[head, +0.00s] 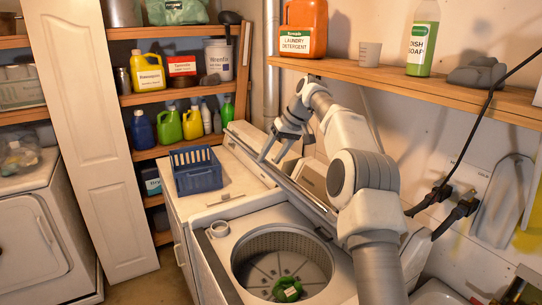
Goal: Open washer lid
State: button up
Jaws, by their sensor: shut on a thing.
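The washer (207,262) is a white top loader at the lower middle of the head view. Its round metal drum (275,243) is exposed, with a green item (287,289) at the bottom. The washer lid (298,193) is raised and seen nearly edge-on, a long narrow panel near the rear control panel. My gripper (269,157) is at the lid's upper edge, its fingers pointing down and shut on it. My arm comes from the lower right and hides the right part of the lid and of the washer's back.
A blue basket (196,172) sits on the neighbouring white machine. A black cord (476,135) hangs at the right wall.

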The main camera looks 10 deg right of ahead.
jog(key=shift+r, duration=0.15)
dwell(0.3)
jog(key=shift+r, duration=0.15)
jog(key=v, duration=0.7)
jog(key=shift+s+d, duration=0.1)
